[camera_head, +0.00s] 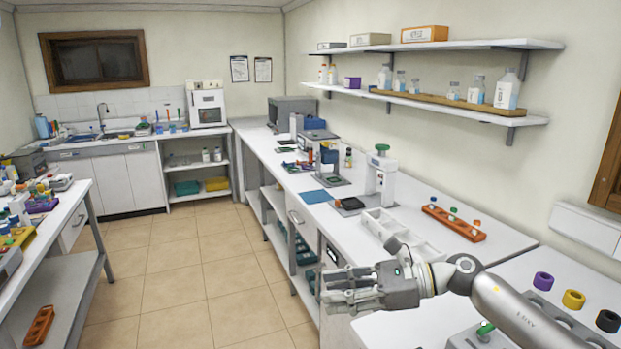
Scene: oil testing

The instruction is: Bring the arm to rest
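My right arm (510,305) comes in from the lower right and reaches left over the near end of the long right-hand bench. My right gripper (328,288) points left, beside the bench's front edge. Its grey fingers lie near one another, and I see no object held in them. How far apart they are cannot be told from this angle. My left gripper is not in view.
A white compartment tray (402,228) and an orange rack (455,223) with coloured caps are on the bench behind the gripper. Several coloured caps, one yellow (573,299), stand at the right near my arm. The tiled floor (215,285) is clear.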

